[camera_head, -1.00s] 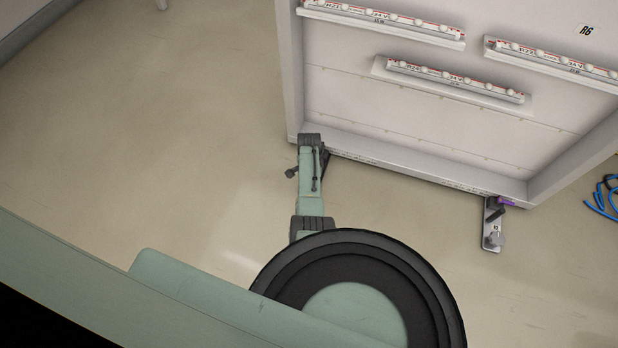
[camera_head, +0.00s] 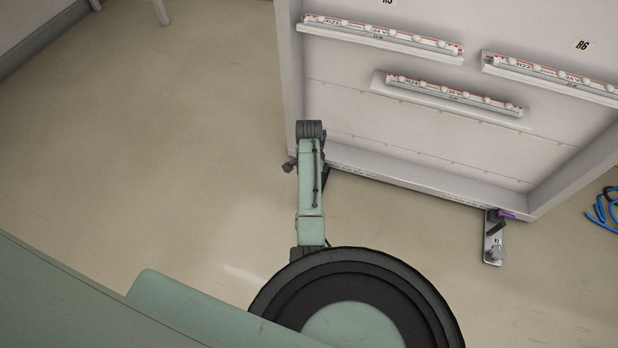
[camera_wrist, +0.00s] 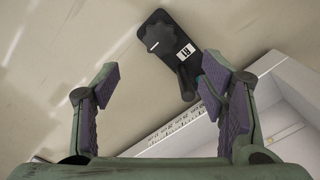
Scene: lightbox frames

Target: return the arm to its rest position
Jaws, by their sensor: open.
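My gripper (camera_wrist: 160,68) is open and empty in the wrist view, with purple-padded fingers apart at left and right. A dark plate (camera_wrist: 166,42) with a knob, a lever and a white label lies beyond the fingers, with a clear gap visible between it and the left finger. My arm (camera_head: 311,190) shows in the head view as a green link with dark joints, in front of the panel frame's lower left corner. My gripper cannot be made out in the head view.
A white panel frame (camera_head: 420,184) stands ahead, carrying labelled lightbox strips (camera_head: 455,95). A small metal bracket (camera_head: 493,240) with a dark and purple lever is at its lower edge. Blue cable (camera_head: 603,210) lies at the right. The floor (camera_head: 150,150) at left is clear.

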